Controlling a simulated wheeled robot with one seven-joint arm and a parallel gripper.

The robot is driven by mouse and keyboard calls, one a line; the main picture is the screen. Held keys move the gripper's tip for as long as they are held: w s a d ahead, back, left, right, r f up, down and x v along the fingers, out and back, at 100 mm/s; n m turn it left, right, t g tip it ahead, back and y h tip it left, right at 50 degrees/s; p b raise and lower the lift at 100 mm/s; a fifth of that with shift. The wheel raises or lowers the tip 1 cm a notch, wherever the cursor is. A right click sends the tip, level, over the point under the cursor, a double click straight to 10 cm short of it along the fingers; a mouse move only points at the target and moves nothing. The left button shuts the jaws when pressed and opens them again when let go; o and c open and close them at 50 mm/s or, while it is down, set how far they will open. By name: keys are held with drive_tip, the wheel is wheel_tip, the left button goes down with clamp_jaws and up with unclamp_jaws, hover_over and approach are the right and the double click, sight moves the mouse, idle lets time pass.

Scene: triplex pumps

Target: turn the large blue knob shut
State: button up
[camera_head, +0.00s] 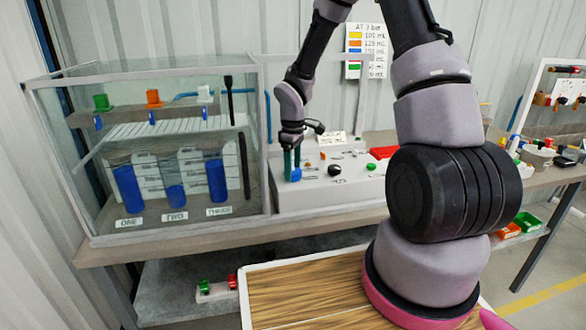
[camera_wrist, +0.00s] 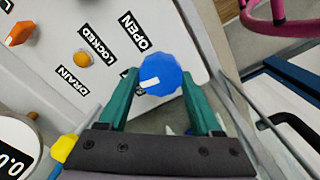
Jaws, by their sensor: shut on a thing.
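The large blue knob (camera_wrist: 160,76) has a white mark on its face and sits on a light grey panel (camera_wrist: 105,15). In the wrist view the green fingers of my gripper (camera_wrist: 164,85) are on either side of the knob and closed on it. The white mark points left and slightly down. An "OPEN" label is beside the knob, with "LOCKED" and "DRAIN" labels further left. In the head view my gripper (camera_head: 292,165) reaches down onto the blue knob (camera_head: 296,174) at the panel's left part.
A glass case (camera_head: 150,150) with three blue-filled cylinders stands left of the panel. An orange knob (camera_wrist: 20,33) and a yellow-orange button (camera_wrist: 82,59) sit near the labels. A black knob (camera_head: 335,170) and a red block (camera_head: 383,152) are to the right in the head view.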

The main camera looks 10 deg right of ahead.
sight(293, 170)
drive_tip(key=shift+n, duration=1.1)
drive_tip(key=o, duration=1.4)
drive_tip(key=shift+r, duration=0.1)
wheel_tip(293, 170, up, 11)
drive_tip(key=shift+f, duration=0.2)
